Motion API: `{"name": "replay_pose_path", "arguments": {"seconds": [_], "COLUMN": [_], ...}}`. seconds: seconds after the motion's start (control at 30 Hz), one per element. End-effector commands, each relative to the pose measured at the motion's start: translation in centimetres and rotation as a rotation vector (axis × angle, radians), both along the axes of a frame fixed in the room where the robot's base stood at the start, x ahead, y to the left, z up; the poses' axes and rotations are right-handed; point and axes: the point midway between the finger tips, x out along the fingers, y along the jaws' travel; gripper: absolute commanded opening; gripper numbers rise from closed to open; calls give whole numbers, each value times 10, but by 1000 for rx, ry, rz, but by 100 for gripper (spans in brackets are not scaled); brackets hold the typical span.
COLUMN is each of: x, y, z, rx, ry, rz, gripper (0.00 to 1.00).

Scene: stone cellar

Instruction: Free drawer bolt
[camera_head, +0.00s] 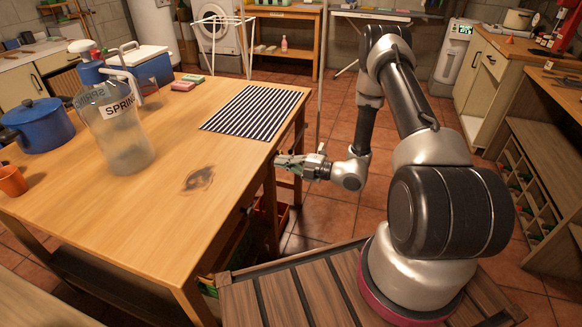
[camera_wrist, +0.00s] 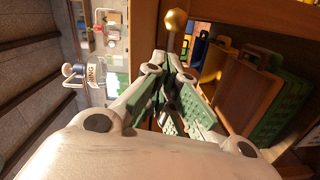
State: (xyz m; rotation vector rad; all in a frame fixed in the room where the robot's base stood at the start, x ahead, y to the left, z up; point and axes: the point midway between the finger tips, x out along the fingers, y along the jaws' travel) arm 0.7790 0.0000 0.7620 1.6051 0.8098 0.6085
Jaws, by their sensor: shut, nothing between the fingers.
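My gripper (camera_head: 281,160) is beside the right edge of the wooden table (camera_head: 150,235), just below tabletop height. In the wrist view my gripper (camera_wrist: 174,52) has its green-padded fingers closed together at the tips, with nothing between them. A round brass knob (camera_wrist: 176,19) shows just beyond the fingertips, apart from them in the picture; I cannot tell whether it belongs to the drawer or the bolt. In the head view a small dark knob (camera_head: 249,210) sits on the table's side, under the top. No bolt can be made out clearly.
A striped cloth (camera_head: 255,112) lies on the table near my gripper.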

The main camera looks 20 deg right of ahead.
Motion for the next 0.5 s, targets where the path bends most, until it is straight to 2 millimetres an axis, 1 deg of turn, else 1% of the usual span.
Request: {"name": "replay_pose_path", "arguments": {"seconds": [0.1, 0.2, 0.5], "x": [10, 14, 15], "y": [-4, -6, -7], "z": [-2, -3, -4], "rx": [0, 0, 1], "ry": [0, 0, 1], "rz": [2, 2, 2], "gripper": [0, 0, 0]}}
